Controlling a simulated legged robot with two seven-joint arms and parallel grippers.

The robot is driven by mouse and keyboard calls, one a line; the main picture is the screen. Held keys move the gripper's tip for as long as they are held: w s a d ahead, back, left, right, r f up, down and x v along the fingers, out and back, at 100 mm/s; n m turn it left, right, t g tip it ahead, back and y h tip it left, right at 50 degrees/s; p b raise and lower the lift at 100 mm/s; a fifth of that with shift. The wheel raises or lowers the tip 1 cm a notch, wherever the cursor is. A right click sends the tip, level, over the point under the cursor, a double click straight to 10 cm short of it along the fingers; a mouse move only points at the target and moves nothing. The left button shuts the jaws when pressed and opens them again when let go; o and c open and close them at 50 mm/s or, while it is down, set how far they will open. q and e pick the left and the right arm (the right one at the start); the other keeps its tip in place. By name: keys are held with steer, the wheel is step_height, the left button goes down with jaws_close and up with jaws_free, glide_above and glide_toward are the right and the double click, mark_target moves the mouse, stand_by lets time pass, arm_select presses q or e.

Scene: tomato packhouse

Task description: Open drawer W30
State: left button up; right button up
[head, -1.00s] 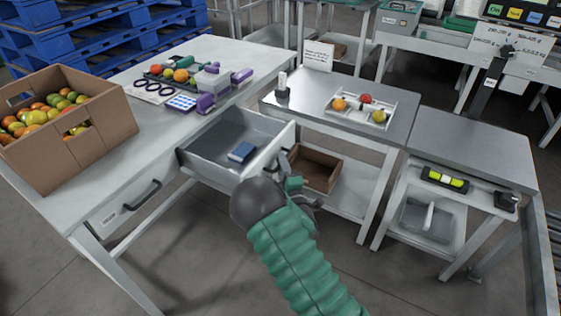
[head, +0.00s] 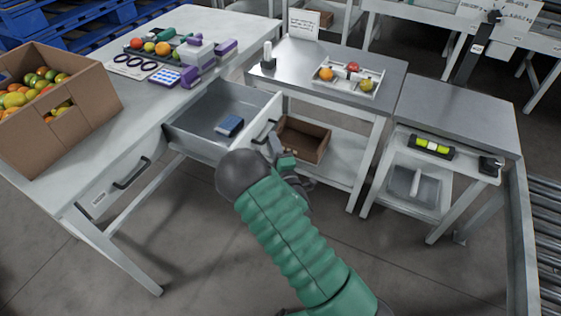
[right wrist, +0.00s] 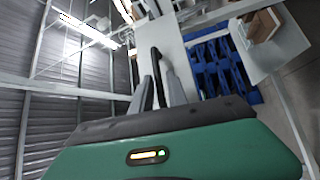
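A grey drawer (head: 185,140) under the long white table stands pulled well out, with a small blue box (head: 229,125) inside. Its label cannot be read, so I cannot tell whether it is W30. My right gripper (head: 277,143) is at the drawer's front, partly hidden behind my wrist. In the right wrist view the dark bar handle (right wrist: 156,62) lies between the fingers of this gripper (right wrist: 157,80), which look closed on it. A second drawer (head: 100,197) with a dark handle is shut at the table's near end. My left gripper is not in view.
The long table (head: 110,100) holds a cardboard box (head: 90,125) of tomatoes and purple-and-grey items. A small table (head: 300,75) with a white tray (head: 376,84) stands right of the drawer, a brown crate (head: 318,150) below. Floor in front is clear.

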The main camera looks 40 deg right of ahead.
steer(key=v, duration=1.3)
steer(key=shift+s+a, duration=0.2)
steer(key=shift+s, duration=0.1)
steer(key=shift+f, duration=0.15)
